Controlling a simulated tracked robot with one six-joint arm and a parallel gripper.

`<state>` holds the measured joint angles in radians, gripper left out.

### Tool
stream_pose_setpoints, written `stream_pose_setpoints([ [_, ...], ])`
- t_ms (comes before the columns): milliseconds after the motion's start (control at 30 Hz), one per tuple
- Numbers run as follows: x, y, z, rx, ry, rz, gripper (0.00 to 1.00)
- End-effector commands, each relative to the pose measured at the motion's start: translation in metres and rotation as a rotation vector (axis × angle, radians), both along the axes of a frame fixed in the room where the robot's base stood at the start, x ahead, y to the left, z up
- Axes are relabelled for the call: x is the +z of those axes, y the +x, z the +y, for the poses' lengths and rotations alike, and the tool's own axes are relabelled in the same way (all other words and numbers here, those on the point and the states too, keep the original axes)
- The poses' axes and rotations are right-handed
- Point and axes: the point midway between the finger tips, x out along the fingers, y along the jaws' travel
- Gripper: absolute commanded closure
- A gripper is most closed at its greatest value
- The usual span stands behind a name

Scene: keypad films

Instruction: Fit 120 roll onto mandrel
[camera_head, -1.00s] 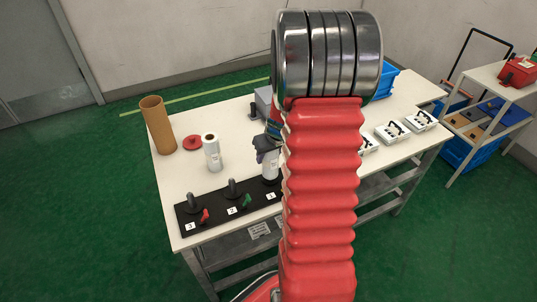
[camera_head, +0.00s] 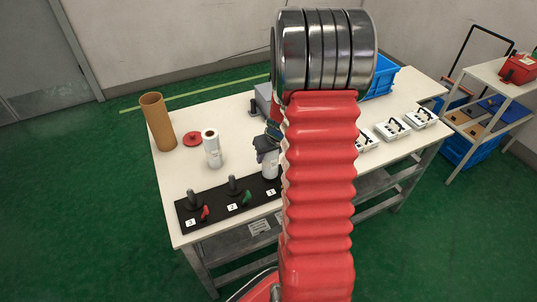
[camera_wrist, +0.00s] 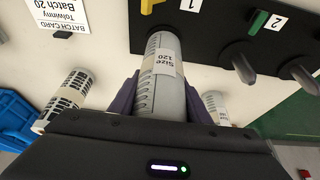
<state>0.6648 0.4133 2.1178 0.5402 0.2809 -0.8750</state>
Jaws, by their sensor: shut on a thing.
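My gripper (camera_head: 267,150) is shut on a white roll (camera_head: 270,166). In the wrist view, the purple jaws (camera_wrist: 160,100) press on both sides of this roll, whose label reads "Size 120" (camera_wrist: 163,64). The roll's far end is at the black mandrel board (camera_head: 217,207), by the station labelled 1. The mandrel there is hidden, so I cannot tell whether the roll is around it or above it. The posts at station 2 (camera_head: 233,186) and station 3 (camera_head: 194,199) are bare.
Another white roll (camera_head: 212,152) stands behind the board, near a red disc (camera_head: 193,139) and a brown tube (camera_head: 158,122). The wrist view shows a roll (camera_wrist: 68,100) on the left and a batch card (camera_wrist: 70,14). White boxes (camera_head: 392,130) stand right of my arm.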

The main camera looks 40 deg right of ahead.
Motion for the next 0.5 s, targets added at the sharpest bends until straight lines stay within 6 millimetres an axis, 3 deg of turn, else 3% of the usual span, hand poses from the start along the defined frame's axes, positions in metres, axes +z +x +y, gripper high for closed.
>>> stream_pose_setpoints([
  [400,-0.0074,-0.0004,0.0001,0.0,0.0,0.001,0.82],
  [433,-0.0076,-0.0003,0.0,0.0,0.0,0.001,0.56],
  [500,-0.0074,-0.0003,0.0,0.0,0.0,0.001,0.51],
])
